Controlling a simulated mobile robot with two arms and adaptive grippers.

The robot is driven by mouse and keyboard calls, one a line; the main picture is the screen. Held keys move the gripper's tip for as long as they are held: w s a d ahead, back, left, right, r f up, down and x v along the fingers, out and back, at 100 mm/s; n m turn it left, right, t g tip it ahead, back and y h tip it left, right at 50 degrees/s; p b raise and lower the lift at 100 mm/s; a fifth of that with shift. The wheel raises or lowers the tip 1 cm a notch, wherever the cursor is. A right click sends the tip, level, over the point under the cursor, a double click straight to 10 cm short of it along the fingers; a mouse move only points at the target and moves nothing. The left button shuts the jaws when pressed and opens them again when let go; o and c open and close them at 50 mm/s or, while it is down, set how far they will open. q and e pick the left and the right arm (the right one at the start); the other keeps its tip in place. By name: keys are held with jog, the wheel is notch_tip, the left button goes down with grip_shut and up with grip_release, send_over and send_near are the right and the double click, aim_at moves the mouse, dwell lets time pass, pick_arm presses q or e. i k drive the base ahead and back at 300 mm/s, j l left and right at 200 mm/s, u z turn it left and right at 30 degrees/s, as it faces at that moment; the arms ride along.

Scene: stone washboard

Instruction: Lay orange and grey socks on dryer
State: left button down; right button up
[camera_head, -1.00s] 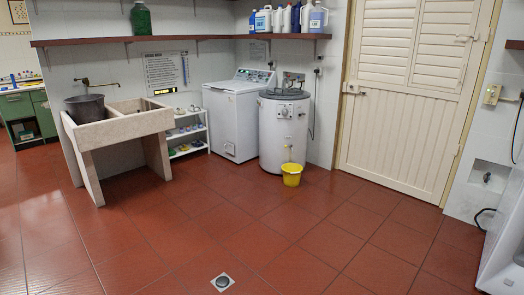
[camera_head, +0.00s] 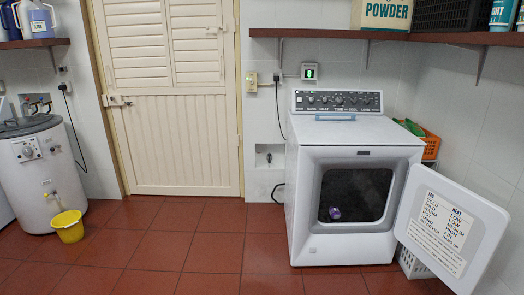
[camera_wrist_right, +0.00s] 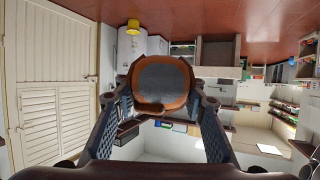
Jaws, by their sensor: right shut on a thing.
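The dryer (camera_head: 351,185) stands right of centre in the head view. It is white with a dark drum opening, and its door (camera_head: 451,228) hangs open to the right. Its top (camera_head: 355,133) is mostly bare, with a blue strip at the back. A small purple item (camera_head: 334,213) shows in the drum. In the right wrist view my right gripper (camera_wrist_right: 162,97) is shut on a rounded bundle, orange around a grey middle, which looks like the orange and grey socks (camera_wrist_right: 162,77). My left gripper is in neither current view.
An orange basket (camera_head: 431,143) with something green stands behind the dryer's right side. A shelf (camera_head: 400,37) hangs above the dryer. The red floor (camera_head: 200,250) in front is clear.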

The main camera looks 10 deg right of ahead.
aim_at(338, 132)
jog(key=i+z, duration=0.25)
jog(key=i, duration=0.6)
jog(key=i+j+z, duration=0.15)
jog(key=i+z, duration=0.15)
jog(key=i, duration=0.5)
